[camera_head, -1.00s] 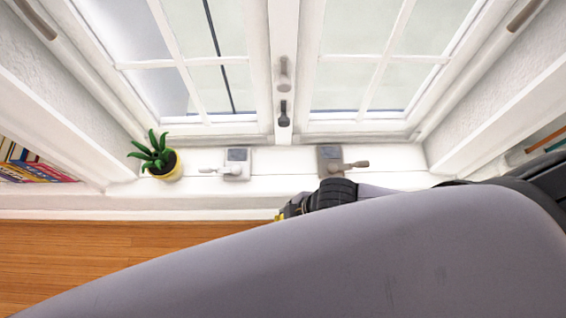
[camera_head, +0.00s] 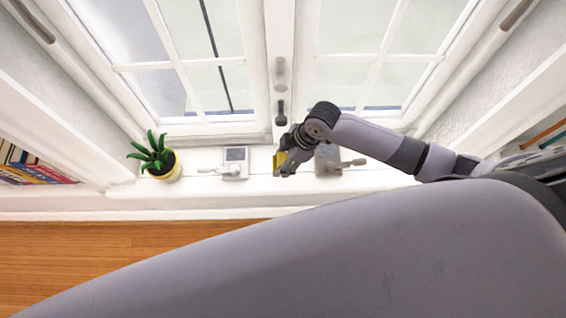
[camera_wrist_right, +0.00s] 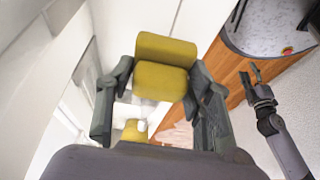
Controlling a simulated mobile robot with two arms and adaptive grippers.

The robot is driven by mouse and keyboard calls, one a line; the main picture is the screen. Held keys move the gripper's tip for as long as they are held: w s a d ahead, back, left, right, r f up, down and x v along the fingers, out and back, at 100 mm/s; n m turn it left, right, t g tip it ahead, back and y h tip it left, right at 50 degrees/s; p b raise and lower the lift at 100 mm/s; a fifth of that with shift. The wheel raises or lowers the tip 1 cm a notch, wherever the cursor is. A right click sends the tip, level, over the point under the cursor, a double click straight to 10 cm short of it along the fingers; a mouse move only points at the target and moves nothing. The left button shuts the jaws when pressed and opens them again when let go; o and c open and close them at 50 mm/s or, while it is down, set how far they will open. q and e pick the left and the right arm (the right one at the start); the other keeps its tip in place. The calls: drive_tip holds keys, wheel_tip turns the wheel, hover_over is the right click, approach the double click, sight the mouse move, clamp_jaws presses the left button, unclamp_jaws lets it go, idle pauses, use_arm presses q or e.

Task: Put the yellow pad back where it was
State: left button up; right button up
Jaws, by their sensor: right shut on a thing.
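The yellow pad (camera_wrist_right: 162,66) is between the two fingers of my right gripper (camera_wrist_right: 152,88), which is shut on it. In the head view the right gripper (camera_head: 287,160) is in front of the window, over the sill, and the pad (camera_head: 279,161) shows as a small yellow patch at its tip. The gap under the pad cannot be judged. My left gripper (camera_wrist_right: 251,76) shows small at the right of the wrist view, empty, with its fingers apart.
The white sill (camera_head: 210,184) holds a plant in a yellow pot (camera_head: 172,171) and two grey devices with handles, one left (camera_head: 236,163) and one right (camera_head: 326,153) of my right gripper. Window handles (camera_head: 281,110) are behind. Books (camera_head: 35,170) stand far left. A yellow object (camera_wrist_right: 135,130) shows low in the wrist view.

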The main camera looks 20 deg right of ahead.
wheel_tip(320, 180, down, 3)
drive_tip(key=shift+r, duration=0.1)
drive_tip(key=shift+w+f, duration=0.2)
drive_tip(key=shift+f, duration=0.3)
drive_tip(key=shift+f, duration=0.15)
drive_tip(key=o, duration=1.1)
drive_tip(key=shift+o, duration=0.2)
drive_tip(key=v, duration=1.2)
drive_tip(key=shift+p, duration=0.45)
